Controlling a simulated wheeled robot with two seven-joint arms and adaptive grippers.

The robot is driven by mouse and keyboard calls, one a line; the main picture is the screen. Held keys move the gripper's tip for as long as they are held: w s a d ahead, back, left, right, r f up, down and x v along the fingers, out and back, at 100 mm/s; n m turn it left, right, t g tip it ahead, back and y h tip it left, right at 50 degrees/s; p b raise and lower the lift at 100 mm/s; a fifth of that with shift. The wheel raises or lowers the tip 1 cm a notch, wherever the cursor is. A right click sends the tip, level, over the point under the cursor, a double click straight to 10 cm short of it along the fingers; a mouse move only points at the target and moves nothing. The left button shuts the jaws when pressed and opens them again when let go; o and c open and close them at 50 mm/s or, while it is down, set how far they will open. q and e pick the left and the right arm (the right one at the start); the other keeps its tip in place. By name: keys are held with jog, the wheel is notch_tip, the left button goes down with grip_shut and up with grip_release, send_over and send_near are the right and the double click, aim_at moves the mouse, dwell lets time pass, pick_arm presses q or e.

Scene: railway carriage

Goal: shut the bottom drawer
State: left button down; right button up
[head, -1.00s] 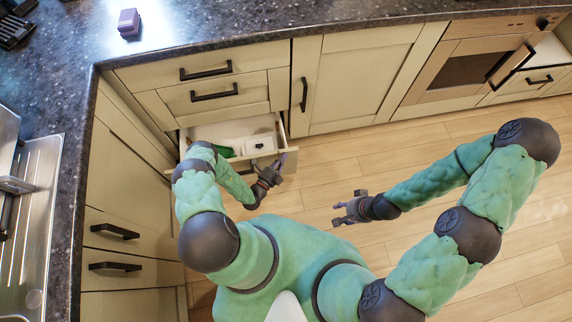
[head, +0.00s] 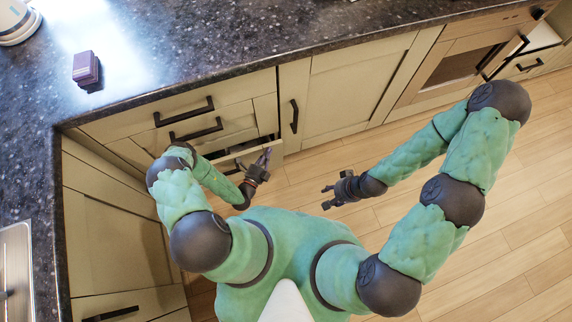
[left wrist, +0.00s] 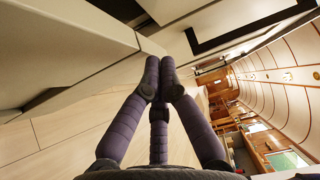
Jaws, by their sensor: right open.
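The bottom drawer (head: 228,161) is in the cabinet below two other drawers in the head view. It stands slightly out, with a narrow dark gap above its front; its inside is hardly visible. My left gripper (head: 265,158) is at the right part of the drawer front, fingers pointing toward the cabinet. In the left wrist view its fingers (left wrist: 160,78) are together with nothing between them, close to a pale panel; I cannot tell whether they touch it. My right gripper (head: 328,195) is open and empty over the floor, away from the drawer.
Two closed drawers with black handles (head: 184,112) sit above. A closed cupboard door (head: 350,85) and an oven (head: 455,65) are to the right. The dark countertop (head: 200,45) holds a purple box (head: 86,68). The wooden floor (head: 440,200) is clear.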

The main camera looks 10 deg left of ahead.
pick_arm(q)
jog(key=shift+w+a, duration=0.25)
jog(key=shift+w, duration=0.2)
pick_arm(e)
jog(key=shift+w+a+f, duration=0.1)
jog(key=shift+w+a, duration=0.05)
jog(key=shift+w, duration=0.1)
pick_arm(q)
jog(key=d+p+v, duration=0.1)
jog(key=d+v, duration=0.2)
jog(key=v, duration=1)
jog(key=shift+s+a, duration=0.15)
jog(key=shift+s, duration=0.1)
pick_arm(e)
jog(key=shift+s+d+r, duration=0.2)
jog(key=shift+d+r, duration=0.2)
jog(key=shift+d, duration=0.05)
jog(key=shift+s+d+r, duration=0.2)
jog(key=shift+d+r, duration=0.15)
jog(key=shift+d, duration=0.1)
